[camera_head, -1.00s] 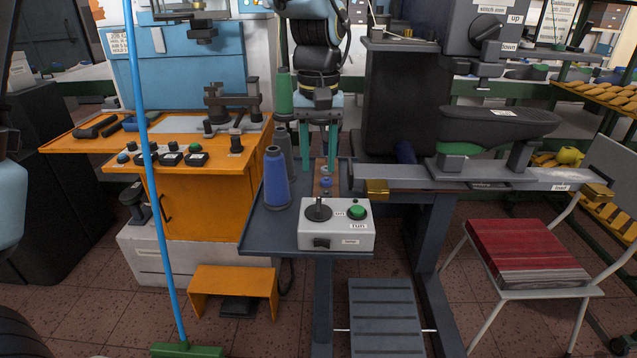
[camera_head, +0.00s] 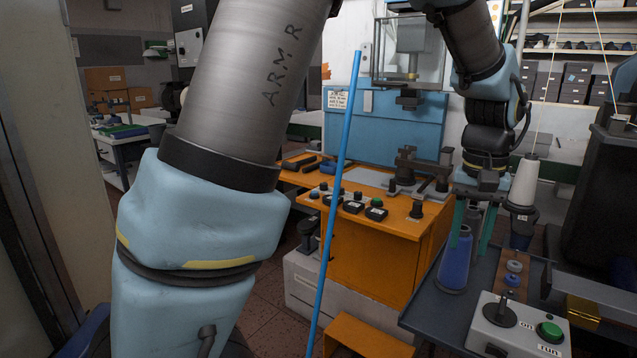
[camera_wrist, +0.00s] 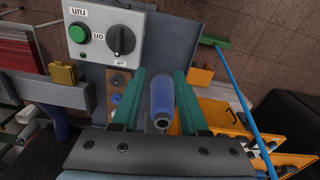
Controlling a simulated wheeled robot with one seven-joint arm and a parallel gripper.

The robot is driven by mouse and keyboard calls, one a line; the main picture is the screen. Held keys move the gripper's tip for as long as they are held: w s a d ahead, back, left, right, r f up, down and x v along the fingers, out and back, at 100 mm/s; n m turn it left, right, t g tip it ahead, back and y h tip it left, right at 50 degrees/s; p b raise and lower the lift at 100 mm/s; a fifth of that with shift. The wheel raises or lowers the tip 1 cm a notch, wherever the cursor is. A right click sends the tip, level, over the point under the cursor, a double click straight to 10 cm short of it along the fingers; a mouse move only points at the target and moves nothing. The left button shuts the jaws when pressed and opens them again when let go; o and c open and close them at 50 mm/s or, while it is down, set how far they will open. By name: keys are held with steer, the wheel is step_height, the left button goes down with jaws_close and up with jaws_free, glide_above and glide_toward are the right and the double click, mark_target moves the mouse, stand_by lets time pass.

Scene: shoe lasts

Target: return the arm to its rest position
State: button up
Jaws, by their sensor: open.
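My gripper (camera_head: 471,235) hangs from my arm, teal fingers pointing down, at the blue thread cone (camera_head: 455,265) on the grey side table (camera_head: 425,305). In the wrist view my gripper (camera_wrist: 160,85) is open, and the blue cone (camera_wrist: 162,96) shows between its fingers with a gap at each side. The cone stands upright. I cannot tell how far the fingertips reach down beside it. A large link of my arm fills the left of the head view.
An orange bench (camera_head: 370,255) with small black button boxes stands left of the cone. A white thread cone (camera_head: 523,185) stands behind it, and a control box (camera_head: 520,325) is in front. A blue pole (camera_head: 340,180) leans before the bench. A dark machine (camera_head: 600,200) is at right.

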steer(key=w+a+f+n, duration=0.2)
steer(key=w+a, duration=0.3)
steer(key=a, duration=0.5)
steer(key=s+a+f+n+t, duration=0.1)
steer(key=a+f+n, duration=0.2)
steer(key=a, duration=2.2)
steer(key=shift+s+f+t, duration=0.15)
steer(key=shift+f+t, duration=0.15)
steer(key=shift+f, duration=0.2)
